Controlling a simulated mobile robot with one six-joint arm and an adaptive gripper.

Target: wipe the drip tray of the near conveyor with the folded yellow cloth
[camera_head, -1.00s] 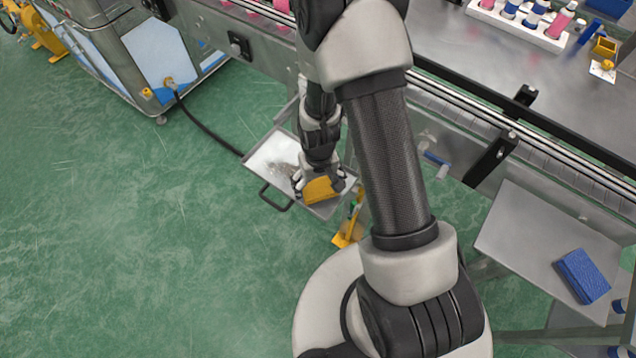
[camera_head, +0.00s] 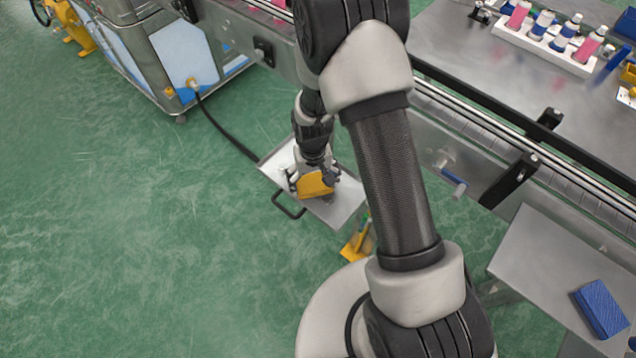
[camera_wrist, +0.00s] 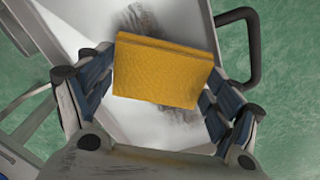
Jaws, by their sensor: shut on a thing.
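The folded yellow cloth (camera_head: 315,185) is held in my gripper (camera_head: 312,182), low at the drip tray (camera_head: 345,207). In the wrist view the cloth (camera_wrist: 160,72) sits between the two fingers of my gripper (camera_wrist: 158,95), which are shut on it. The tray (camera_wrist: 80,25) is a shallow metal pan with a dark handle (camera_head: 287,206) on its near side. Dark smears (camera_wrist: 180,112) show on the tray beside the cloth, and another at its far edge. I cannot tell whether the cloth touches the tray floor. My arm hides part of the conveyor.
The near conveyor (camera_head: 480,130) runs along behind the tray. A side table with a blue sponge-like block (camera_head: 600,308) stands at the right. A white rack of bottles (camera_head: 535,38) is at the upper right. A yellow object (camera_head: 357,245) is below the tray. Green floor is clear at left.

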